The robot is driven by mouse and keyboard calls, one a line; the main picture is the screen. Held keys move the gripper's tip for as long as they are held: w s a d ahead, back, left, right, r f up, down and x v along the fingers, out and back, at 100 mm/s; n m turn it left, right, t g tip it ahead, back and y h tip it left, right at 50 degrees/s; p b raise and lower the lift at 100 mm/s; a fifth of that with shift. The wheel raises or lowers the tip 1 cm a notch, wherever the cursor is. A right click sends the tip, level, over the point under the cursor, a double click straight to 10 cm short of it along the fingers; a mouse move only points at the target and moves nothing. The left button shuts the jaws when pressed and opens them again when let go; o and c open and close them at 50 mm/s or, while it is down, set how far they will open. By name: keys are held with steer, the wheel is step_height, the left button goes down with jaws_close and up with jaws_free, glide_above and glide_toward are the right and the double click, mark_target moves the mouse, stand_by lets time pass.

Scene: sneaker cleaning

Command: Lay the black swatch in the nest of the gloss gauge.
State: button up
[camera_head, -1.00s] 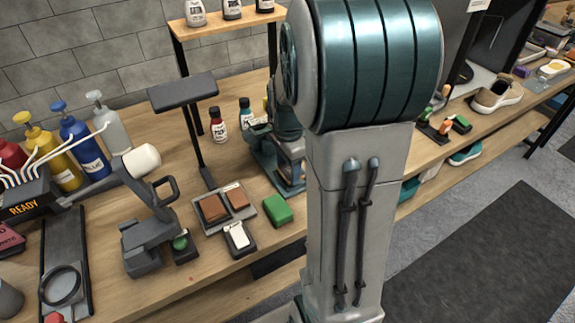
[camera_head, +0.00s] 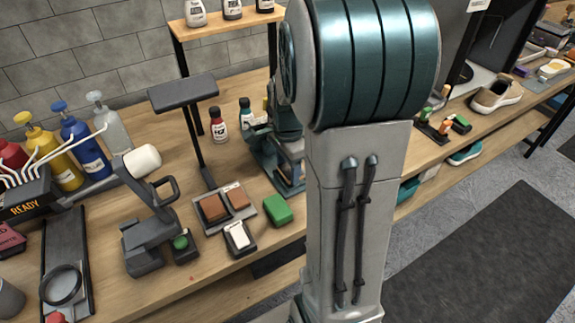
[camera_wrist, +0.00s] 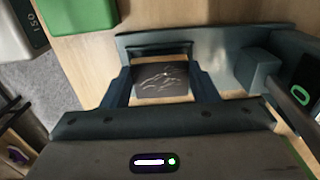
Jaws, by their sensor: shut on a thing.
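In the wrist view my gripper (camera_wrist: 164,85) has its two dark fingers closed on the sides of the black swatch (camera_wrist: 164,78). The swatch is a small dark piece with pale crease marks, lying between the fingertips. The gloss gauge (camera_wrist: 225,38) is a blue-grey body with a raised wall just beyond the fingers, a block at right and a dark display with a green ring. A dark recess edge shows just above the swatch; whether the swatch touches the gauge I cannot tell. In the head view the gauge (camera_head: 268,170) is partly hidden by my arm, and the swatch is not visible.
A green block (camera_head: 278,209) sits close in front of the gauge; it also shows in the wrist view (camera_wrist: 80,12). A tray with brown blocks (camera_head: 244,210) and a dark holder with a white piece (camera_head: 239,238) stand to the left. Small bottles (camera_head: 218,125) stand behind.

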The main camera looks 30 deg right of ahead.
steer(key=shift+f+b, duration=0.3)
steer(key=shift+f, duration=0.15)
steer(key=shift+r, duration=0.15)
steer(key=shift+r+p, duration=0.35)
steer(key=shift+p, duration=0.15)
steer(key=shift+w, duration=0.1)
stand_by(1.5)
steer(key=shift+f, duration=0.55)
steer(key=shift+r, duration=0.25)
steer(key=shift+r+p, duration=0.3)
steer(key=shift+p, duration=0.05)
